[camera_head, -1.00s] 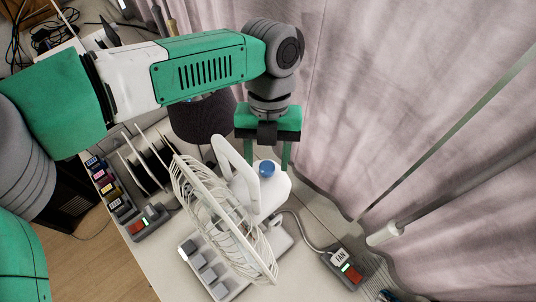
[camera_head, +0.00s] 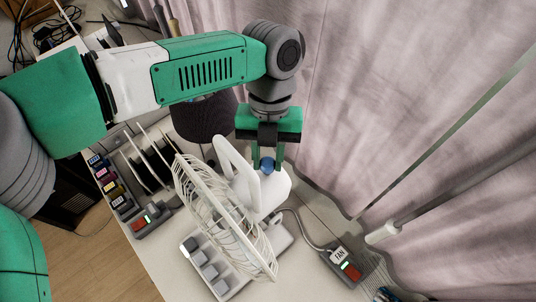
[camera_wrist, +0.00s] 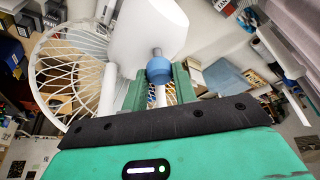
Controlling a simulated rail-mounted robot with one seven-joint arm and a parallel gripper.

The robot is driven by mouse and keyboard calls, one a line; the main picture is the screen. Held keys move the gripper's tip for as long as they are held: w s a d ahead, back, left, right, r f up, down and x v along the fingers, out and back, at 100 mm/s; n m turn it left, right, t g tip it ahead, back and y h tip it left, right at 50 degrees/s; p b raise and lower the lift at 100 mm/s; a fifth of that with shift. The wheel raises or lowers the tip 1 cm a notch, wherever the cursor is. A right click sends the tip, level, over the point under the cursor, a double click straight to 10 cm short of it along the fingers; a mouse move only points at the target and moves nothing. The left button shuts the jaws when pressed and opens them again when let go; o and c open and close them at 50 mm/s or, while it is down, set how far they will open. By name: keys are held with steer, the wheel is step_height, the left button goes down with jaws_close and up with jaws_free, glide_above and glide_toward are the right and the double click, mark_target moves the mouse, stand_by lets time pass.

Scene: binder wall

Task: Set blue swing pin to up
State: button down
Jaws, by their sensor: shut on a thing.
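The blue swing pin (camera_head: 268,165) is a round blue knob on top of the white fan's motor housing (camera_head: 275,190). My gripper (camera_head: 267,160) reaches down from above with its green fingers closed around the blue knob. In the wrist view the blue pin (camera_wrist: 159,70) sits on a thin light stem between my green fingers (camera_wrist: 160,90), with the white housing (camera_wrist: 148,35) beyond it. The fingers partly hide the pin in the head view.
The fan's wire cage (camera_head: 220,220) stands left of my gripper. The fan base has several grey keys (camera_head: 205,265). A power strip with a FAN tag (camera_head: 340,254) lies at right. A dark lamp shade (camera_head: 205,118) stands behind, and a pink curtain (camera_head: 400,100) hangs at right.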

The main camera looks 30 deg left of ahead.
steer(key=c, duration=1.1)
jaws_free()
steer(key=shift+w+r, duration=0.1)
steer(key=b+v, duration=0.1)
steer(key=v, duration=0.6)
steer(key=shift+w+r+b, duration=0.15)
steer(key=shift+r+b, duration=0.15)
